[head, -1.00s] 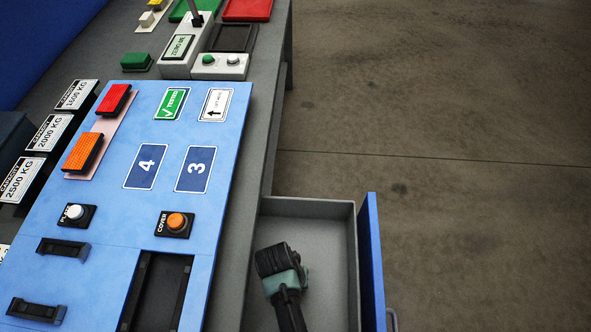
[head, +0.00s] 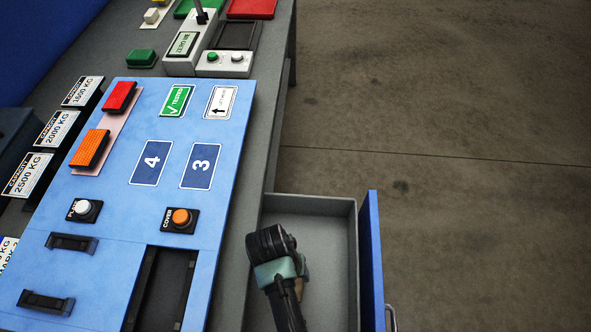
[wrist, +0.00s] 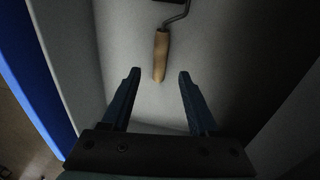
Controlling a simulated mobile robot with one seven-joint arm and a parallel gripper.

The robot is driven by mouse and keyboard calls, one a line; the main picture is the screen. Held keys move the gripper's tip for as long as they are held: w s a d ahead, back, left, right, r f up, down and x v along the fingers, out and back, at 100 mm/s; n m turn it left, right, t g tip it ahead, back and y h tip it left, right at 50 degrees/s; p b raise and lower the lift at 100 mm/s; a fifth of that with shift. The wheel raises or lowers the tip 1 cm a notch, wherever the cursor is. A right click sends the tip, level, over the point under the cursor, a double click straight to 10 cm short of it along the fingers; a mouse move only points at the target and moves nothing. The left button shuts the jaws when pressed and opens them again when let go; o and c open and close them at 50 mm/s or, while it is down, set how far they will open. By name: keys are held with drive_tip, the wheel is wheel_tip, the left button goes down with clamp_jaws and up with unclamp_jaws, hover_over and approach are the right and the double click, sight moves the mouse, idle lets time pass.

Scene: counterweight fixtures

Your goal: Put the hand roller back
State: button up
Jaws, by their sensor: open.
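The hand roller lies in the open drawer (head: 330,218). In the wrist view its wooden handle (wrist: 161,55) points toward my gripper, with a bent metal rod (wrist: 178,18) beyond it. The roller end is mostly cut off at the top edge. My gripper (wrist: 158,74) is open and empty; the handle's near end shows between the two fingertips, without visible contact. In the head view my wrist hangs over the drawer and hides most of the roller. A small brown patch beside my wrist looks like the handle (head: 299,289).
The drawer's blue front (head: 370,255) stands to the right, with a metal handle (head: 391,316). Left is a blue panel (head: 125,215) with buttons, labels and a dark rectangular recess (head: 162,290). Grey drawer walls surround my gripper. Open floor lies to the right.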

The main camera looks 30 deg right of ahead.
drive_tip(key=r, duration=0.4)
drive_tip(key=shift+w+a+r, duration=0.15)
drive_tip(key=shift+a+r, duration=0.2)
drive_tip(key=shift+r, duration=0.05)
